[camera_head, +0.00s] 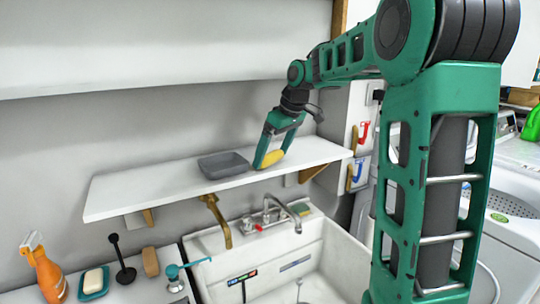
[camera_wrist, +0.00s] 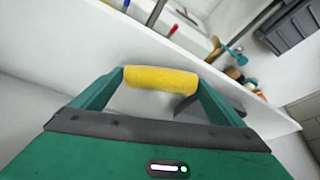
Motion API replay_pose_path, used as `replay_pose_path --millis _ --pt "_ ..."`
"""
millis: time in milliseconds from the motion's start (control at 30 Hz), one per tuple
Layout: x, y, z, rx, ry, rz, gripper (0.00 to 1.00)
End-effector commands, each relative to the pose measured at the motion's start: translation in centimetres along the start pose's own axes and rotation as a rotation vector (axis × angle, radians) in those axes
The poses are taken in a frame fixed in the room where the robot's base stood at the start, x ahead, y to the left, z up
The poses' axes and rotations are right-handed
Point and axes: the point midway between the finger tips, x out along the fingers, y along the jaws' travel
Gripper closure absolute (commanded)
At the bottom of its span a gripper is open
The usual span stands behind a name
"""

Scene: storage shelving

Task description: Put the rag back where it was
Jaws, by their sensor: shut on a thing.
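The rag is a small yellow roll (camera_head: 271,158), in the head view at the white wall shelf (camera_head: 130,190). My gripper (camera_head: 272,152) is shut on it. In the wrist view the rag (camera_wrist: 160,78) spans the gap between my two fingertips (camera_wrist: 160,80). It is low over the shelf top or touching it; I cannot tell which. A grey tray (camera_head: 223,166) sits on the shelf just left of my gripper. It also shows partly behind my right finger in the wrist view (camera_wrist: 190,108). The inside of the tray looks empty in the head view.
Below the shelf are a white sink (camera_head: 320,255) and a faucet (camera_head: 275,212). An orange spray bottle (camera_head: 45,270), a soap dish (camera_head: 94,283) and a brush stand at lower left. The shelf's left part is clear. Hooks with red and blue items hang at right.

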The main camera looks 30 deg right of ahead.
Motion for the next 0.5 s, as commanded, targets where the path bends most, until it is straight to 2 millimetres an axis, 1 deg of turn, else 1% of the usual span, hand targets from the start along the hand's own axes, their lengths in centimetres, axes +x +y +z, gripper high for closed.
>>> replay_pose_path --millis 333,367,500 --pt "0.34 -0.03 0.04 -0.001 0.0 0.0 0.25" --pt "0.31 -0.02 0.02 -0.001 0.0 0.0 0.0" --pt "0.3 -0.03 0.01 -0.001 0.0 0.0 0.0"
